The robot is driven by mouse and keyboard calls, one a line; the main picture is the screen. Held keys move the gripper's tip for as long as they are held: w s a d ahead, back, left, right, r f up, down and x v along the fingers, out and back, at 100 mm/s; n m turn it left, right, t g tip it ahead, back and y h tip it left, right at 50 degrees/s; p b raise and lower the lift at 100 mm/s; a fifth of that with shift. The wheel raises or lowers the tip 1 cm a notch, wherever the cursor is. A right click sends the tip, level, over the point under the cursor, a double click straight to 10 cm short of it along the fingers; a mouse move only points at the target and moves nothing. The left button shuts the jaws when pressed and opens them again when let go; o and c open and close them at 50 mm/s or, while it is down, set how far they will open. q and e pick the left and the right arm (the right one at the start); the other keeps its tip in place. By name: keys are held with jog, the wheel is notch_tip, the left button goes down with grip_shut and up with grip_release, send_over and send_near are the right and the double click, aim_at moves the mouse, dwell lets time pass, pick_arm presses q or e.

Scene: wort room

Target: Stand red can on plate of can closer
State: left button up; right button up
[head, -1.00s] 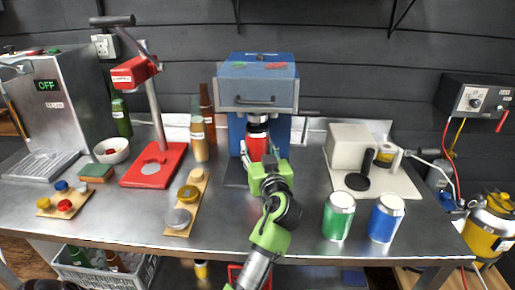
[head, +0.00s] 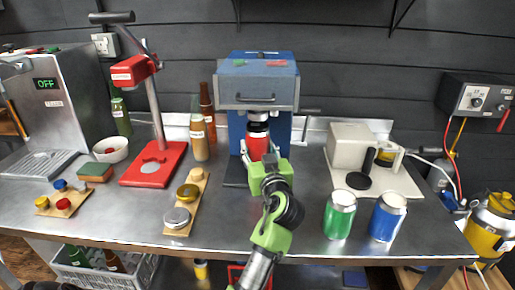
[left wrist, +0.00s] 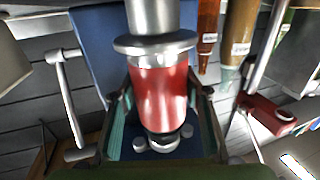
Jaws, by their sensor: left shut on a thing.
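The red can (head: 258,147) stands upright inside the blue can closer (head: 236,124), under its round metal head (head: 258,117). It also shows in the left wrist view (left wrist: 160,90), with the closer's grey head (left wrist: 153,42) right at its top. My left gripper (left wrist: 160,115) is shut on the can, with a finger on each side; in the head view its green body (head: 270,177) stands in front of the closer. The can's bottom is near the closer's plate, which is mostly hidden; I cannot tell whether they touch. My right gripper is not in view.
A green can (head: 339,215) and a blue can (head: 387,218) stand at the front right of the steel bench. A white sealing device (head: 350,147) is behind them. A red lever press (head: 153,165), bottles and a wooden strip of lids (head: 187,203) are on the left.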

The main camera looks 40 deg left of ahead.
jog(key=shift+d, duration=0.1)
pick_arm(q)
jog(key=o, duration=1.5)
jog(key=shift+c, duration=0.2)
